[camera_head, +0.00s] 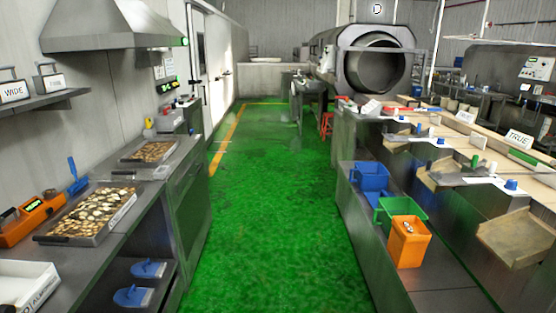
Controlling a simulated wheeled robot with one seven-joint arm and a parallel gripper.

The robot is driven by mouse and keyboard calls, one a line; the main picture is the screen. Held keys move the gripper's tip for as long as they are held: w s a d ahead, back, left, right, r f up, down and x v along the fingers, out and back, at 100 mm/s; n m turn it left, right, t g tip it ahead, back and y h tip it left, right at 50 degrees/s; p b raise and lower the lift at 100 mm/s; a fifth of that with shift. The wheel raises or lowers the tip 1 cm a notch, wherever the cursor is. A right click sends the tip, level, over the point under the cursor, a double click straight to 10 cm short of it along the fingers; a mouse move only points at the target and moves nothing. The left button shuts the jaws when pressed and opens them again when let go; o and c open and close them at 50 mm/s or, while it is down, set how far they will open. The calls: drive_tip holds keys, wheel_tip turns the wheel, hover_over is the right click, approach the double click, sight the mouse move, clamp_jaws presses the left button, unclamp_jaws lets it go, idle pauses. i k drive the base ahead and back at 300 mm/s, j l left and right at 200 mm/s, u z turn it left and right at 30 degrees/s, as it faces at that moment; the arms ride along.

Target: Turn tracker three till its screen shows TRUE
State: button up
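No part of my gripper shows in the head view. On the right bench stands a row of white sign-like blocks. The nearest block (520,141) reads TRUE. A middle block (465,117) and a farther block (419,98) carry text too small to read surely. No label marks any of them as tracker three, so I cannot tell which one it is. An orange device (35,205) with a small lit green display stands on the left counter; its text is not readable.
A green floor aisle (270,215) runs clear between the counters. Blue (370,176), green (400,207) and orange (409,241) bins stand on the right bench's near side. Food trays (90,212) lie on the left counter. A large drum (378,68) stands at the back.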

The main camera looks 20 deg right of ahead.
sight(511, 184)
drive_tip(key=i+l+z, duration=0.1)
drive_tip(key=i+z, duration=0.25)
drive_tip(key=i, duration=0.5)
drive_tip(key=i+j+z, duration=0.15)
drive_tip(key=i+z, duration=0.2)
drive_tip(key=i, duration=0.5)
drive_tip(key=i+z, duration=0.8)
drive_tip(key=i+j+z, duration=0.35)
drive_tip(key=i+l+z, duration=0.1)
drive_tip(key=i+l, duration=0.4)
